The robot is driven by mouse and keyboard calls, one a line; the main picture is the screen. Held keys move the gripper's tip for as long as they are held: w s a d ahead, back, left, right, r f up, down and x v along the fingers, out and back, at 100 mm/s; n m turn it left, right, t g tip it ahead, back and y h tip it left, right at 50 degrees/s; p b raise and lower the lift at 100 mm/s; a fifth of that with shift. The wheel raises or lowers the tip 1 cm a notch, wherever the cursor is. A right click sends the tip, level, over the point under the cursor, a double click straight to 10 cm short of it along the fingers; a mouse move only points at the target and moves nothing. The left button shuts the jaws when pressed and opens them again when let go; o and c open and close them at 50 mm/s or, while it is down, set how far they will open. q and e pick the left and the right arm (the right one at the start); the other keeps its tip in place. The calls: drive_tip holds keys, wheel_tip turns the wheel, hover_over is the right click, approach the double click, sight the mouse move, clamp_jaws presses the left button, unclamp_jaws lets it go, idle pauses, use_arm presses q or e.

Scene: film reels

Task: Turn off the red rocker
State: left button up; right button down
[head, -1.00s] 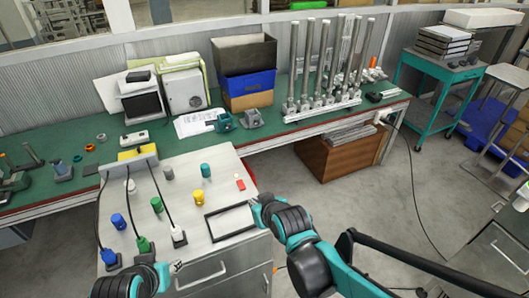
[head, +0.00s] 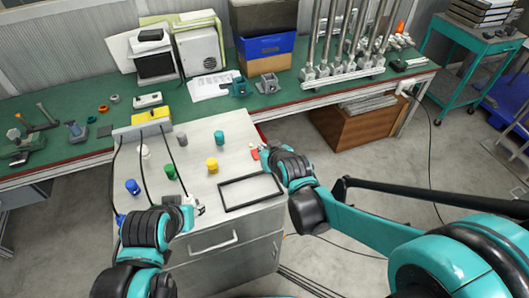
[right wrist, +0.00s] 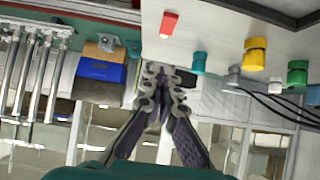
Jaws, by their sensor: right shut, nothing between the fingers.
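The red rocker (head: 254,153) is a small red piece at the far right of the grey cabinet top, partly hidden behind my right gripper. It also shows in the right wrist view (right wrist: 168,24), on a pale surface above the fingertips. Which way it is tipped cannot be told. My right gripper (head: 267,153) is just right of the rocker. In the right wrist view its fingers (right wrist: 163,73) are together and empty; contact with the rocker is not visible. My left gripper (head: 190,206) is over the cabinet's front left, near a plug; its fingers are unclear.
The cabinet top (head: 215,133) carries a black frame (head: 250,191), a yellow knob (head: 212,165), a teal knob (head: 219,137), a green knob (head: 170,172) and a blue knob (head: 133,186). A green workbench (head: 190,103) stands behind.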

drive_tip(key=b, duration=0.2)
hover_over(256, 152)
drive_tip(key=s, duration=0.3)
drive_tip(key=f, duration=0.3)
drive_tip(key=shift+w+d+f, duration=0.2)
drive_tip(key=shift+d+f, duration=0.2)
drive_tip(key=shift+w+a+f+b, duration=0.15)
drive_tip(key=shift+f+b, duration=0.1)
drive_tip(key=shift+f, duration=0.4)
drive_tip(key=shift+w+d+f+b, duration=0.15)
drive_tip(key=shift+f+b, duration=0.15)
drive_tip(key=shift+f, duration=0.3)
drive_tip(key=shift+w+a+f+b, duration=0.15)
drive_tip(key=shift+f+b, duration=0.1)
drive_tip(key=shift+f, duration=0.4)
use_arm(q)
wheel_tip(256, 152, down, 4)
drive_tip(key=shift+f, duration=0.1)
use_arm(e)
drive_tip(key=shift+w+f+g+p, duration=0.1)
drive_tip(key=shift+g+p, duration=0.2)
drive_tip(key=shift+p, duration=0.1)
use_arm(q)
drive_tip(key=shift+w+r, duration=0.1)
drive_tip(key=shift+r, duration=0.25)
use_arm(e)
drive_tip(key=shift+f, duration=0.1)
drive_tip(key=shift+w, duration=0.15)
